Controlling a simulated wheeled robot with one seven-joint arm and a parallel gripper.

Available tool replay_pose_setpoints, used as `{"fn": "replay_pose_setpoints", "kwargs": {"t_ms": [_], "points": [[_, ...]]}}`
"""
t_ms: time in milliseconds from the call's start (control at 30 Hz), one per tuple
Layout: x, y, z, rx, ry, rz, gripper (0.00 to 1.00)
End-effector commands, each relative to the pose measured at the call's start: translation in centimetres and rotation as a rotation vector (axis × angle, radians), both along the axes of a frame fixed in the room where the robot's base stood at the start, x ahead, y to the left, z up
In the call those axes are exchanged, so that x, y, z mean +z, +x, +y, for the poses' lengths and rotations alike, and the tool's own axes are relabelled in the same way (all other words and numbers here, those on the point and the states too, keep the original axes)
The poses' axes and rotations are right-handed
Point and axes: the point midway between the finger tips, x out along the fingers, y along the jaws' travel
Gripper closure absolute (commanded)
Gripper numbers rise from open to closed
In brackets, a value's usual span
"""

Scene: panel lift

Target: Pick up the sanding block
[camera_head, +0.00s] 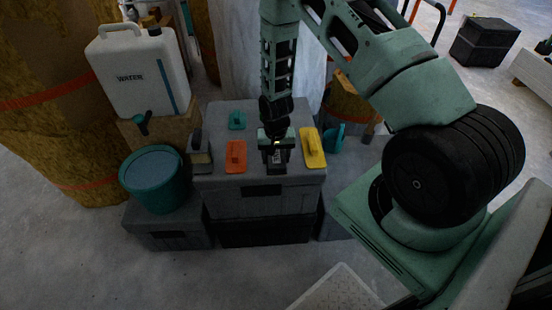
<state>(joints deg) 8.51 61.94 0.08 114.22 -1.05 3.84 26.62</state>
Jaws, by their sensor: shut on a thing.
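My gripper (277,157) points down over the top of a grey case, near its middle. It is shut on a small dark block, which looks like the sanding block (277,168). The fingers hide most of the block, and I cannot tell if it still touches the case top. An orange handled float (236,157) lies just left of my gripper. A yellow handled float (312,148) lies just right of it. A small teal handled float (237,120) lies behind and to the left.
The grey case (258,187) bears these tools. A teal bucket (152,180) and a white water jug (139,70) stand left. A brush-like tool (201,153) is at the case's left edge. A teal jug-like thing (335,137) stands right. Floor at front left is clear.

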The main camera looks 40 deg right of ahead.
Motion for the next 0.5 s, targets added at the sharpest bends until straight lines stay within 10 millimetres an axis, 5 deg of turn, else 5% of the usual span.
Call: {"fn": "replay_pose_setpoints", "kwargs": {"t_ms": [267, 500], "points": [[1.1, 0.1, 0.0, 0.000, 0.000, -0.002, 0.71], [5.4, 0.1, 0.0, 0.000, -0.001, -0.005, 0.71]]}}
